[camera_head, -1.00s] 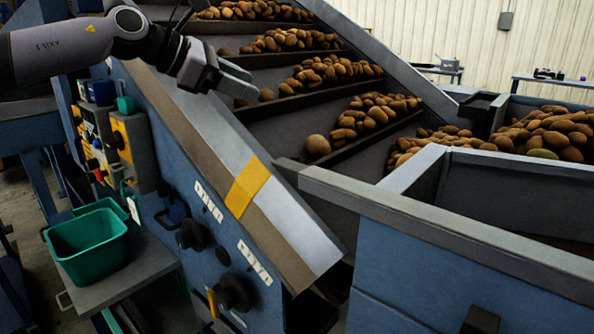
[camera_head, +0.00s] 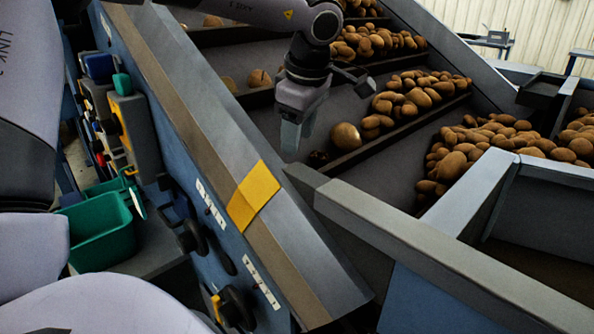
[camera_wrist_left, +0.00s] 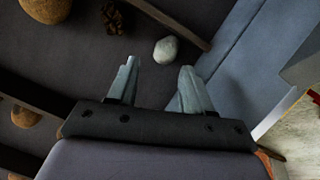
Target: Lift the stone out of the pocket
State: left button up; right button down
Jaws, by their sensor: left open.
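The stone (camera_wrist_left: 165,50) is a small pale, smooth lump on the dark belt in the left wrist view. It lies beside the end of a flight bar, close to the blue side wall. In the head view the stone is not seen, probably hidden behind my left gripper (camera_head: 292,138). The left gripper is open and points down over the belt pocket. In the wrist view its fingertips (camera_wrist_left: 159,66) are spread, with the stone just beyond the gap between them. Nothing is held. My right gripper is not in view.
A dark clod (camera_head: 318,158) and a round potato (camera_head: 346,136) lie near the stone in the same pocket. Flight bars (camera_head: 400,131) cross the sloping belt, with potatoes heaped toward the right. A blue side rail (camera_head: 215,125) borders the belt; a green bin (camera_head: 100,235) stands left.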

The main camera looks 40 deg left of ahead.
aim_at(288, 168)
pick_arm(q)
jog(key=shift+g, duration=0.3)
jog(key=x, duration=0.5)
jog(key=s+x, duration=0.1)
jog(key=x, duration=0.2)
jog(key=shift+a+f, duration=0.2)
jog(key=shift+a, duration=0.05)
jog(key=c, duration=0.8)
